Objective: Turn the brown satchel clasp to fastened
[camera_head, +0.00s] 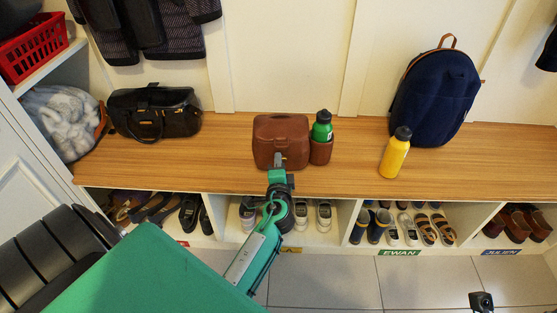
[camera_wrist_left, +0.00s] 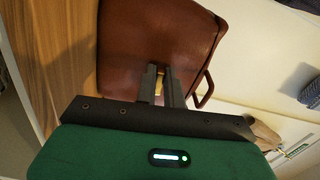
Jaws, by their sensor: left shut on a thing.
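The brown satchel (camera_head: 281,134) stands upright on the wooden bench, with a green bottle (camera_head: 321,127) in its side pocket. My left gripper (camera_head: 278,160) reaches the lower front of the satchel. In the left wrist view the satchel (camera_wrist_left: 150,40) fills the upper middle, and the two fingers of my left gripper (camera_wrist_left: 160,88) are shut on its brass clasp (camera_wrist_left: 159,82). The fingers hide most of the clasp, so its turn cannot be read. My right gripper does not clearly show.
A black bag (camera_head: 155,113) stands left on the bench (camera_head: 225,170). A yellow bottle (camera_head: 395,153) and a navy backpack (camera_head: 435,98) stand to the right. Shoes fill the cubbies below.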

